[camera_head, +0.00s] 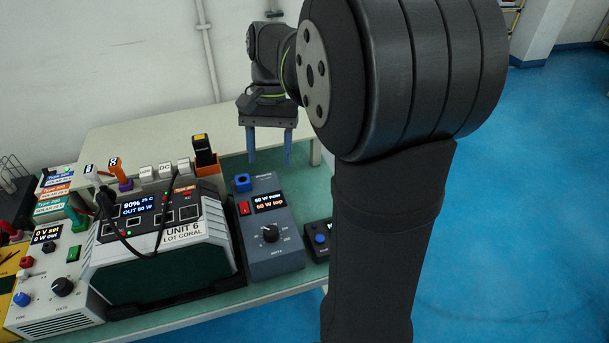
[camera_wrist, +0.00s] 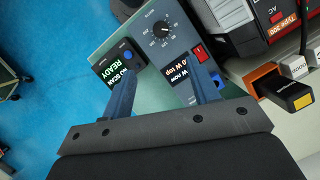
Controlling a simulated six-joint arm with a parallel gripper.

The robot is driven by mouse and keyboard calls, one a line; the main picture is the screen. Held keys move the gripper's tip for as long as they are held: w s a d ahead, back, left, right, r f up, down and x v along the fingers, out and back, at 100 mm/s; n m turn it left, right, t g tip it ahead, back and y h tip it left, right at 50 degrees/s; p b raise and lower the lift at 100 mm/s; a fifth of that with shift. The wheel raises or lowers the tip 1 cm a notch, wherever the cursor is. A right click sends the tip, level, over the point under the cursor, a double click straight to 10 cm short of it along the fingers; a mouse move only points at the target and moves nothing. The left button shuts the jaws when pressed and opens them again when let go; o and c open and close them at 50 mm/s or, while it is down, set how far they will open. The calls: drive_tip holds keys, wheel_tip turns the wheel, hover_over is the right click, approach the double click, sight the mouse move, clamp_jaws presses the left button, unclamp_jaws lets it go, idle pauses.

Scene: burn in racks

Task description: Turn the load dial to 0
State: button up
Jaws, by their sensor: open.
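The load dial (camera_head: 270,233) is a black knob with a pale pointer mark on the front of a blue-grey load box (camera_head: 284,259). A printed scale surrounds it; where the pointer sits on it is too small to read surely. The box's display (camera_head: 269,202) appears to read 60 W now, 60 W top. My gripper (camera_head: 270,160) is open and empty, fingers down, behind and above the box. In the wrist view the dial (camera_wrist: 163,29) lies ahead of my open fingers (camera_wrist: 165,68), apart from them.
A unit marked UNIT 6 (camera_head: 181,215), with a black cable, stands left of the load box. A red switch (camera_head: 243,208) and blue socket (camera_head: 242,183) are on the box. A small READY scanner (camera_wrist: 119,66) sits beside it. The bench (camera_head: 225,298) is narrow in front.

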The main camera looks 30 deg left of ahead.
drive_tip(key=w+f, duration=0.1)
drive_tip(key=f, duration=0.1)
approach(271, 230)
drive_tip(key=shift+m+g, duration=0.3)
drive_tip(key=shift+m, duration=0.1)
drive_tip(key=x, duration=0.8)
drive_tip(key=shift+w+f, duration=0.2)
drive_tip(key=shift+f, duration=0.15)
drive_tip(key=c, duration=1)
drive_tip(key=shift+o, duration=0.2)
